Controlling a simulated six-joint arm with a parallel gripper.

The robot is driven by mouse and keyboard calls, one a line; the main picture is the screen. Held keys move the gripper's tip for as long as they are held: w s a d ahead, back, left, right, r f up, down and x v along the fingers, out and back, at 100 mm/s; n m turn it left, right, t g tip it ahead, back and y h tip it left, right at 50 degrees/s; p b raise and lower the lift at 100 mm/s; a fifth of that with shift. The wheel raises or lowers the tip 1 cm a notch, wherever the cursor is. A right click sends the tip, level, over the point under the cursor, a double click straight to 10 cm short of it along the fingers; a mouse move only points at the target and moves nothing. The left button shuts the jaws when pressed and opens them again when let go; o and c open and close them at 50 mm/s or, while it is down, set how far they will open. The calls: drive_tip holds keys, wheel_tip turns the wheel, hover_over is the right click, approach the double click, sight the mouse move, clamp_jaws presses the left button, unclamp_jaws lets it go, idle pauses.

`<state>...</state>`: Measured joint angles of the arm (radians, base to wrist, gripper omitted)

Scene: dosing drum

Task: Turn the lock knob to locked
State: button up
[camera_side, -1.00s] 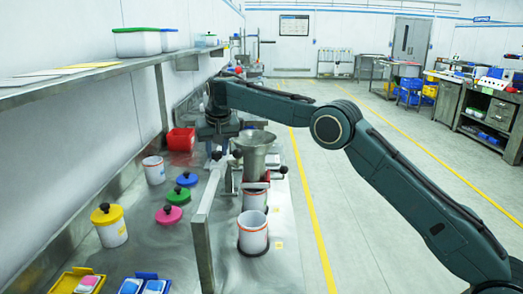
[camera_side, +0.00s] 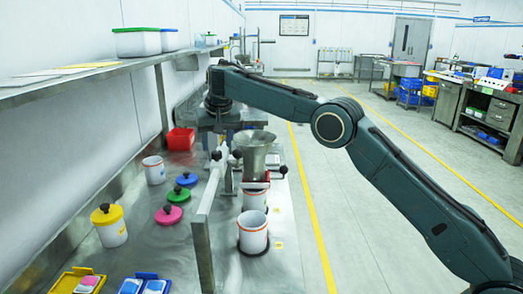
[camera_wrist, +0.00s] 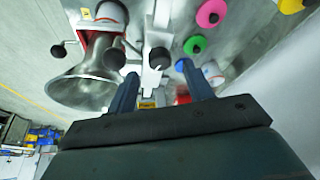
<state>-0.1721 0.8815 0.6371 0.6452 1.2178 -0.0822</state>
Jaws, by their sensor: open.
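The metal dosing drum with its funnel (camera_side: 254,148) stands on the bench in the side view; the funnel also shows in the wrist view (camera_wrist: 85,85). A black knob (camera_side: 216,155) sits at its left; in the wrist view a black knob (camera_wrist: 159,58) shows just beyond the gap between my fingertips. I take it for the lock knob, but its marking is not readable. Another black knob on a lever (camera_side: 283,170) is at the drum's right. My gripper (camera_wrist: 156,74) is open and empty, above the knob and apparently apart from it. Its fingers are not clear in the side view.
A white cup (camera_side: 253,232) stands in front of the drum, with another behind it. Green, blue and pink lids (camera_side: 169,214) lie to the left, near a yellow-lidded jar (camera_side: 109,225) and a red bin (camera_side: 181,139). A metal post (camera_side: 202,245) rises in front.

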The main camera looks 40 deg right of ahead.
drive_tip(key=shift+v, duration=1.05)
drive_tip(key=shift+s, duration=0.2)
drive_tip(key=shift+s+a, duration=0.1)
drive_tip(key=shift+s, duration=0.1)
drive_tip(key=s+a, duration=0.4)
drive_tip(key=s, duration=0.6)
drive_tip(key=shift+a, duration=0.2)
drive_tip(key=shift+s, duration=0.1)
